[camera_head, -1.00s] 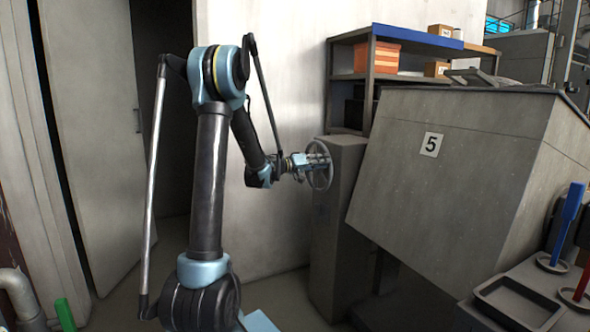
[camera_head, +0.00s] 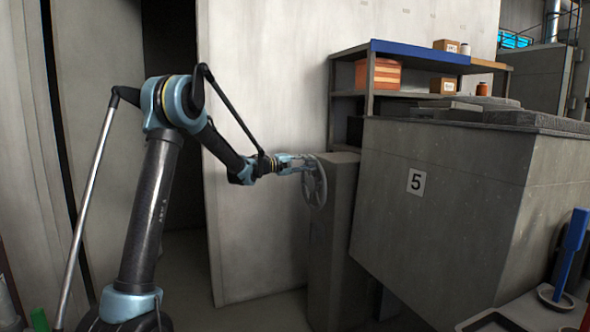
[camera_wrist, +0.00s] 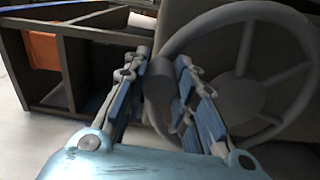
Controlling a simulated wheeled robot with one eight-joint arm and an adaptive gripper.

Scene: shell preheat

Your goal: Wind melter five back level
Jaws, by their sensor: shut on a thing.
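My gripper (camera_head: 309,163) is at the upper part of the wheel. In the wrist view, its blue-padded fingers (camera_wrist: 162,82) close around the wheel's dark crank knob (camera_wrist: 158,80), beside the hub (camera_wrist: 239,98). The fingers partly cover the wheel's rim.
A shelf (camera_head: 415,52) with an orange bin (camera_head: 380,74) and small boxes stands behind the melter. A blue-handled tool (camera_head: 571,240) stands on the bench at lower right. A pale wall panel and dark doorway lie behind my arm.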

